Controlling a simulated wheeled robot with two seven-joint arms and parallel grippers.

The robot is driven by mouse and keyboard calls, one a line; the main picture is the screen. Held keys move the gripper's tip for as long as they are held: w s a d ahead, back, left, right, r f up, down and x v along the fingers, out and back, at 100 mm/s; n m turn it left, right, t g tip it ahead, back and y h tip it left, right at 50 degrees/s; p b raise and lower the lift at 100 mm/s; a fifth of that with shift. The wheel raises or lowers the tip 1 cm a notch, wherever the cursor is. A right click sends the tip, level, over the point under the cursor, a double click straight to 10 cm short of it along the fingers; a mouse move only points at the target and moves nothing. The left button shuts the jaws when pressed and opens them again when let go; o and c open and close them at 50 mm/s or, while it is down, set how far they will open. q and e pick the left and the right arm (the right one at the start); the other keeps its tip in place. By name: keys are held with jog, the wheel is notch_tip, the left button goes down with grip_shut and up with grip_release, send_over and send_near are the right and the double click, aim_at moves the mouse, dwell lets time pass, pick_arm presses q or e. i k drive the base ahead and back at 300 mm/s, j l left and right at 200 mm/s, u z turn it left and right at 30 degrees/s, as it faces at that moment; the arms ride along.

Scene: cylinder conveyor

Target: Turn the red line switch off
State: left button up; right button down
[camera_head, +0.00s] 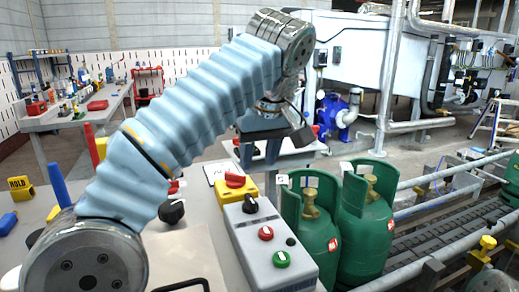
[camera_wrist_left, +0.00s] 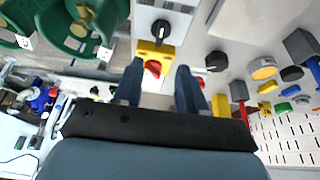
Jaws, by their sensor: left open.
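The red line switch (camera_head: 235,180) is a red rotary knob on a yellow base (camera_head: 236,195), at the far end of a grey control box. In the left wrist view the red knob (camera_wrist_left: 153,68) lies between the finger lines, in front of its yellow base (camera_wrist_left: 152,50). My left gripper (camera_head: 259,160) is open and empty, pointing down, up and to the right of the knob in the head view. In the wrist view its two dark fingers (camera_wrist_left: 159,76) stand apart on either side of the knob; whether they touch it cannot be told. My right gripper is out of view.
The grey control box (camera_head: 238,222) carries a black knob (camera_head: 250,204), a red button (camera_head: 266,233) and a green button (camera_head: 281,259). Green gas cylinders (camera_head: 365,235) stand close on its right, with a conveyor (camera_head: 430,232) beyond. A black knob (camera_head: 171,211) is left of the switch.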

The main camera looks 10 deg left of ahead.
aim_at(235, 181)
jog(key=k+l, duration=0.2)
jog(key=k, duration=0.3)
jog(key=k+l, duration=0.15)
jog(key=k, duration=0.35)
